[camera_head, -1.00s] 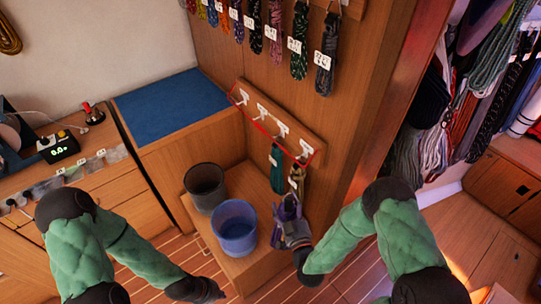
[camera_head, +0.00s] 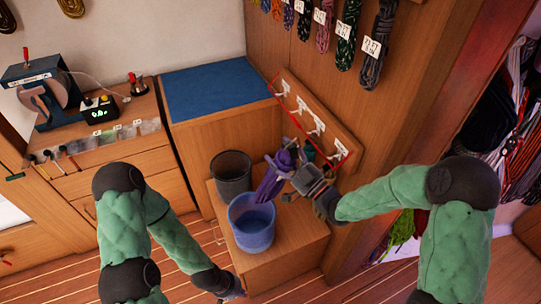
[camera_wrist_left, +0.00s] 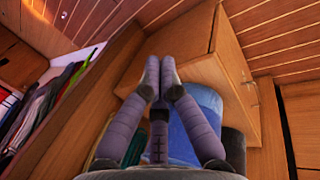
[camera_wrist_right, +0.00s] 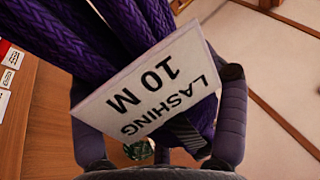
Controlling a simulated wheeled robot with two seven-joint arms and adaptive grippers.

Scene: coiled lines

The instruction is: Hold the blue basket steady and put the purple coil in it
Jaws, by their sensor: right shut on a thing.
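The blue basket (camera_head: 251,235) stands upright on the low wooden bench; its side also shows behind the fingers in the left wrist view (camera_wrist_left: 190,125). My right gripper (camera_head: 296,170) is shut on the purple coil (camera_head: 272,180), which hangs above the basket's back rim. In the right wrist view the purple coil (camera_wrist_right: 70,30) carries a white tag reading LASHING 10 M, which hides much of the grip. My left gripper (camera_head: 238,292) is low at the bench's front edge, below and apart from the basket. Its fingertips (camera_wrist_left: 159,72) are together with nothing visible between them.
A dark bin (camera_head: 231,174) stands just behind the basket on the bench (camera_head: 292,248). Labelled coils (camera_head: 345,40) hang higher up. A blue-topped cabinet (camera_head: 217,90) is at the back left.

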